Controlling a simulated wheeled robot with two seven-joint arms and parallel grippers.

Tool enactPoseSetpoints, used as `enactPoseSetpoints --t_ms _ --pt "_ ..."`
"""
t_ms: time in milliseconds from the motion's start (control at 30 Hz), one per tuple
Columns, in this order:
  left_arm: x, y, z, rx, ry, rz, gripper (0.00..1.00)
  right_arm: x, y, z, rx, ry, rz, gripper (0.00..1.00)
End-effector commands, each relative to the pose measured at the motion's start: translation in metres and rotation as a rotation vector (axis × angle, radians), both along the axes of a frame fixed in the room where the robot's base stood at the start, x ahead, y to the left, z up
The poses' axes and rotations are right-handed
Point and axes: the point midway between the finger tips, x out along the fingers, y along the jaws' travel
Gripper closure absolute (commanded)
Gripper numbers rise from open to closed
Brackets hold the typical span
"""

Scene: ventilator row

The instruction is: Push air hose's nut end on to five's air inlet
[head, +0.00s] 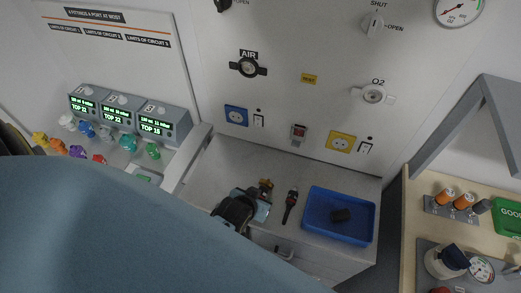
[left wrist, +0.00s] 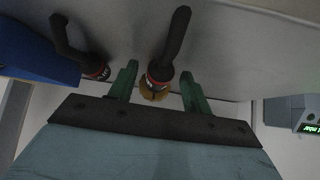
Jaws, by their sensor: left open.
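My left gripper (head: 262,203) is low over the grey counter in the head view. In the left wrist view, its two green fingers (left wrist: 158,92) stand apart. Between them is a black hose end (left wrist: 173,42) with a red band and a brass-coloured nut (left wrist: 148,95), with gaps to both fingers. That nut also shows just beyond the gripper in the head view (head: 265,184). A second black hose end (head: 290,205) with a red band lies to the right. Three ventilators (head: 117,112) stand at left; I cannot make out which is five, and no air inlet is clear.
A blue tray (head: 312,228) holding a dark item is on the counter's right. The wall above carries the AIR outlet (head: 248,67) and the O2 outlet (head: 373,94). Coloured connectors (head: 77,151) line the ventilators' front. My blue arm hides the lower left.

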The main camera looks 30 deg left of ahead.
Motion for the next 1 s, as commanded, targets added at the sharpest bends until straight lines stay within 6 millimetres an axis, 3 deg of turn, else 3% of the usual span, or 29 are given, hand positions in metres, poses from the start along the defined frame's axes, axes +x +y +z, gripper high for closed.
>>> enactPoseSetpoints --t_ms 200,1000 --pt "0.0056 0.0005 -0.0049 0.0 -0.002 0.0 0.51 -0.0004 -0.0002 -0.0082 0.0 0.001 0.0 0.64" --pt "0.0054 0.0005 -0.0043 -0.001 -0.001 -0.001 0.51 -0.0005 -0.0021 -0.0014 -0.002 0.001 0.0 0.64"
